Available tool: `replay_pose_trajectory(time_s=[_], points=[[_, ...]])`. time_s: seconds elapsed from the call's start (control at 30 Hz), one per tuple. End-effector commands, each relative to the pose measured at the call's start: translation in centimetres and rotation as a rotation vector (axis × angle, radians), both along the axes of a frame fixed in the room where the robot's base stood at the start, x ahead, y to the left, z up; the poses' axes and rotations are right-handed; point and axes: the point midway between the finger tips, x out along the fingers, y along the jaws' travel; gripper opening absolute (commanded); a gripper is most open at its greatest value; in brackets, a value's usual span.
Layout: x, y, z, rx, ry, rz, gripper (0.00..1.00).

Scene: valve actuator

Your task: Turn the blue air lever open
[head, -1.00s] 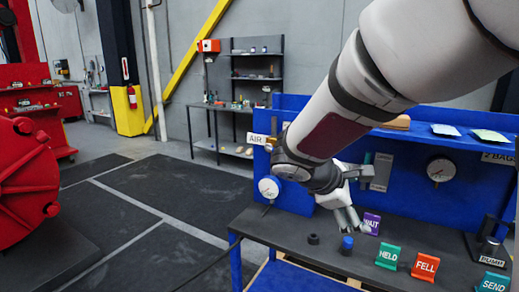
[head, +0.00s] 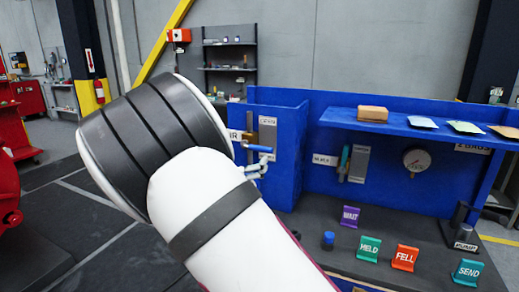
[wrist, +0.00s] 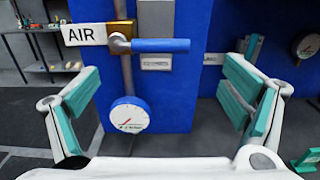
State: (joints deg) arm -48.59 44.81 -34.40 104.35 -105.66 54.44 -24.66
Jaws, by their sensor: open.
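The blue air lever (wrist: 162,45) lies horizontal in the wrist view, pointing right from its pivot on a brass valve body (wrist: 123,31). A white AIR sign (wrist: 85,34) is left of it. In the head view the lever (head: 258,148) shows small on the blue end panel, just right of my arm. My gripper (wrist: 163,72) is open and empty, its teal-padded fingers wide apart. The lever lies ahead of the gap between them, apparently untouched. In the head view my arm hides most of the gripper; part of it shows just below the lever.
A round gauge (wrist: 129,114) sits below the valve on the vertical pipe. In the head view, WAIT (head: 349,217), HELD (head: 368,248), FELL (head: 404,258) and SEND (head: 468,272) signs stand on the dark bench. A blue shelf (head: 420,130) overhangs it at right.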

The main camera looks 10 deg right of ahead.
Motion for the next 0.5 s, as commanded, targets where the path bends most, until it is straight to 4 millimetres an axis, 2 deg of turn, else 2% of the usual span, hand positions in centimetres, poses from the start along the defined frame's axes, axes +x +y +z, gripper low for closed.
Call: replay_pose_trajectory(time_s=[0.3, 0.5], points=[[5.1, -3.9, -0.1, 0.0, -0.001, -0.004, 0.93], [7.6, -5.7, -0.1, 0.001, 0.0, -0.003, 0.93]])
